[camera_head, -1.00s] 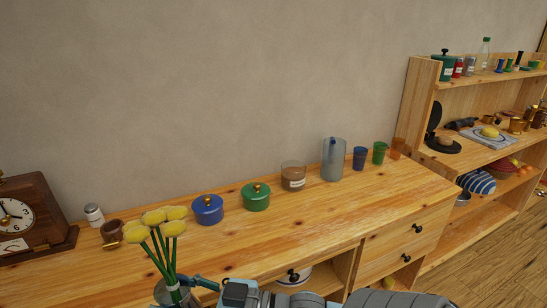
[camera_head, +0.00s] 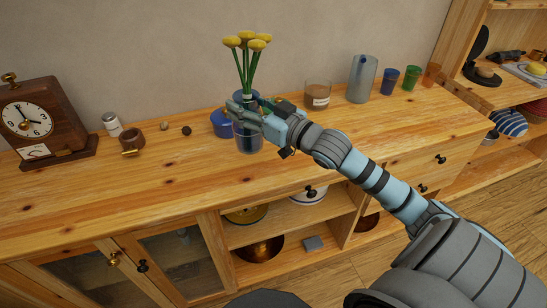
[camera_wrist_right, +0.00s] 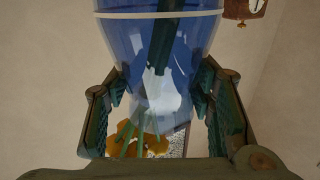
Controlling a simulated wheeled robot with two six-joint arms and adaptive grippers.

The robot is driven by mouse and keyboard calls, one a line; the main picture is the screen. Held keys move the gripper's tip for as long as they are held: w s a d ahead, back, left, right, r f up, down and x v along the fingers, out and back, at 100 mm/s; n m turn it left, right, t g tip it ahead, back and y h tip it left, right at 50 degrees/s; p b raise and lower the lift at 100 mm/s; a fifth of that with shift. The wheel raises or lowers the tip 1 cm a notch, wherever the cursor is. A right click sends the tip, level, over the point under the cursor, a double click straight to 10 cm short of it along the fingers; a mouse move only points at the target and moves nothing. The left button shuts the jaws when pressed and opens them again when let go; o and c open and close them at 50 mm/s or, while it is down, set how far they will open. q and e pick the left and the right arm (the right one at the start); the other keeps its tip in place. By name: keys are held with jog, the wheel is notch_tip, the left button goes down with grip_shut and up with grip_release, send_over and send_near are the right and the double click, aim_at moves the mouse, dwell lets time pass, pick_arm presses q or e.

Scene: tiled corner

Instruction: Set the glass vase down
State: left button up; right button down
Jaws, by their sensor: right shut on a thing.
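The glass vase (camera_head: 248,140) is a bluish clear vessel with several yellow flowers (camera_head: 247,42) on green stems. It is upright over the sideboard top (camera_head: 180,165), in front of the blue pot. I cannot tell whether its base touches the wood. My right gripper (camera_head: 245,112) is shut around the vase's upper part, reaching in from the right. In the right wrist view the blue glass (camera_wrist_right: 155,60) fills the space between the two green fingers, with a yellow bloom at the bottom. My left gripper is not in view.
The blue pot (camera_head: 221,123) stands just behind the vase, and the green pot is mostly hidden by my gripper. A candle jar (camera_head: 317,95) and a glass pitcher (camera_head: 361,80) stand to the right. The front-left top is clear.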

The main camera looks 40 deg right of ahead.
jog(key=w+d+r+m+h+b, duration=0.2)
jog(key=w+d+r+m+h, duration=0.15)
jog(key=d+r, duration=0.55)
notch_tip(320, 180, down, 21)
jog(key=d+h+b, duration=0.1)
jog(key=b, duration=0.4)
jog(key=shift+d+r, duration=0.15)
jog(key=shift+d, duration=0.15)
jog(key=c, duration=0.7)
grip_release()
jog(key=shift+w+n, duration=0.1)
jog(key=shift+n, duration=0.15)
jog(key=shift+c, duration=0.2)
jog(key=s+p, duration=0.4)
jog(key=s, duration=0.8)
jog(key=shift+a, duration=0.45)
